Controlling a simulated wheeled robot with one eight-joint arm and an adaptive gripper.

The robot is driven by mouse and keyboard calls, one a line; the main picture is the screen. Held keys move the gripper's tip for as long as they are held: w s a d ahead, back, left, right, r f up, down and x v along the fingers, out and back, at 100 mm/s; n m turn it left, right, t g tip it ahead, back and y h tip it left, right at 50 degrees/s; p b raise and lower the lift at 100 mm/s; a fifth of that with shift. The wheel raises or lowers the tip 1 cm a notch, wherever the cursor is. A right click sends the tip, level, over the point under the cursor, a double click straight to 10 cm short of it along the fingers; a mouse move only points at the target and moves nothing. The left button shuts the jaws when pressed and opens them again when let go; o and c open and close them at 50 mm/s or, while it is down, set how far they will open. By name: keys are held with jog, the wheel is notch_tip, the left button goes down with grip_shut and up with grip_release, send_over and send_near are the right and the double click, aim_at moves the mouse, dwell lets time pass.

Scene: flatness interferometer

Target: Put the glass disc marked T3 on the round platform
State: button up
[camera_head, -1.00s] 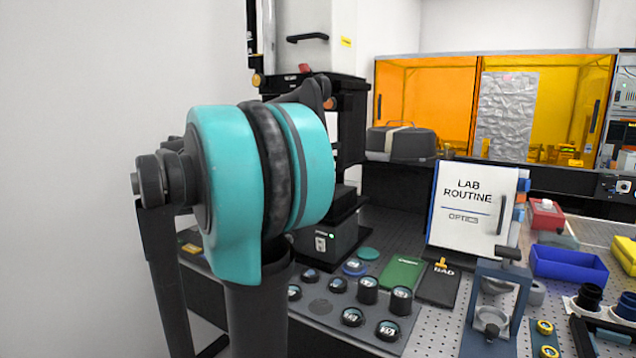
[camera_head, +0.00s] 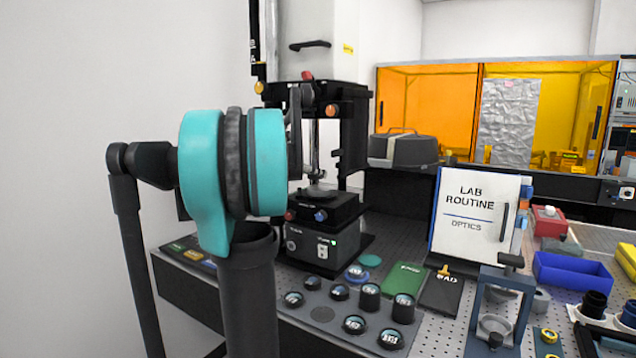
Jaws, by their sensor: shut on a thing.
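The round platform (camera_head: 319,193) is a dark disc on the black stage of the interferometer, in the bay under its upper housing. My gripper (camera_head: 313,172) is partly hidden behind my arm and points down in that bay, just above the platform. It is shut on a glass disc, too small and dark to make out; its mark cannot be read. I cannot tell whether the disc touches the platform.
A blue bin (camera_head: 572,270) is farther right. My arm hides the bay's left side.

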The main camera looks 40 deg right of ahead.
aim_at(318, 188)
jog(key=shift+d, duration=0.9)
jog(key=shift+w+d+f, duration=0.1)
jog(key=shift+d+f, duration=0.05)
jog(key=shift+f, duration=0.75)
jog(key=shift+d+f, duration=0.1)
jog(key=shift+f, duration=0.75)
jog(key=shift+f, duration=0.15)
jog(key=o, duration=1.3)
jog(key=shift+a+r, duration=0.25)
jog(key=v, duration=1.1)
jog(key=shift+a, duration=0.25)
